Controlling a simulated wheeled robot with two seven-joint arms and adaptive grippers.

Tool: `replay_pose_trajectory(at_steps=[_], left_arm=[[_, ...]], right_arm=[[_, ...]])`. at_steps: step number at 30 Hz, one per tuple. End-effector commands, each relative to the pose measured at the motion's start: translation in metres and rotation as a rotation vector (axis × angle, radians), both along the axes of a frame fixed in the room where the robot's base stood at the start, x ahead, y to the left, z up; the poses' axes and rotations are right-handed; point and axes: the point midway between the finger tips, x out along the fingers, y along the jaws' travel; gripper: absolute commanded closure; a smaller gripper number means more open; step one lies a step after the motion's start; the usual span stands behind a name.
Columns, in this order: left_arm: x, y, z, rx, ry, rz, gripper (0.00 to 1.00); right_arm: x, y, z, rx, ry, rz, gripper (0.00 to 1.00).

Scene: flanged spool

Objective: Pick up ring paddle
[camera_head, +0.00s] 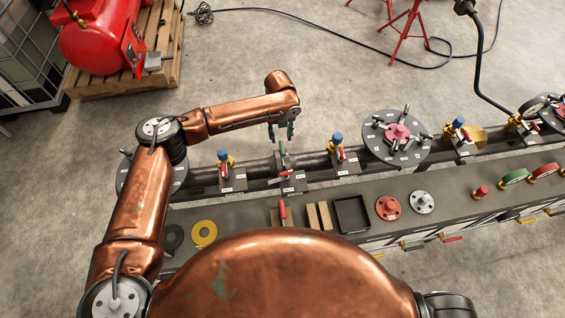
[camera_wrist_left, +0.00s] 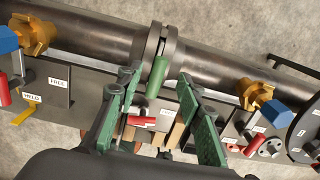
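A green handle (camera_head: 282,148) stands up from the flange joint in the dark pipe. It looks like the ring paddle's handle; any ring between the flanges is hidden. In the left wrist view the green handle (camera_wrist_left: 157,76) rises from the joint between two flange faces. My left gripper (camera_head: 281,131) is open and empty, just beyond and above the handle in the head view. In the left wrist view its green-padded fingers (camera_wrist_left: 157,84) lie on either side of the handle; I cannot tell whether they reach its depth. My right gripper is not in view.
A bench (camera_head: 240,212) along the pipe holds a yellow ring (camera_head: 204,233), a dark ring (camera_head: 173,238), a black tray (camera_head: 351,214) and red and grey flanged parts. Blue-capped yellow fittings (camera_head: 225,159) stand along the pipe. A red compressor (camera_head: 96,38) sits on a pallet.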

Motion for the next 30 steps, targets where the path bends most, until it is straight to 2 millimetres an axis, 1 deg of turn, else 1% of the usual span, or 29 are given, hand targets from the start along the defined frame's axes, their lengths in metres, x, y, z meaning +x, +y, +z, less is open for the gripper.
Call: replay_pose_trajectory(at_steps=[1, 3, 11, 17, 21, 24, 30], left_arm=[[-0.006, -0.003, -0.001, 0.011, 0.02, -0.015, 0.66], [-0.011, -0.004, -0.005, 0.018, 0.037, -0.025, 0.66], [-0.013, -0.004, -0.03, 0.018, 0.04, -0.024, 0.66], [-0.018, -0.005, -0.057, 0.018, 0.038, -0.024, 0.66], [-0.018, -0.005, -0.074, 0.017, 0.038, -0.022, 0.66], [-0.017, -0.005, -0.079, 0.015, 0.037, -0.022, 0.66], [-0.017, -0.005, -0.079, 0.015, 0.037, -0.022, 0.67]], right_arm=[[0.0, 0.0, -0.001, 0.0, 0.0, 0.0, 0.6], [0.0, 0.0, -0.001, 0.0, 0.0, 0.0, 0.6], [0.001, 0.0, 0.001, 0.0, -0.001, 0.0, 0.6], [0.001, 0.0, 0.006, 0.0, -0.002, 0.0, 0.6], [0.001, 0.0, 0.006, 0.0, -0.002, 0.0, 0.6], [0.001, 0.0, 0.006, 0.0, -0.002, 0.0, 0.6], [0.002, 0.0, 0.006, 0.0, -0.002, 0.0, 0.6]])
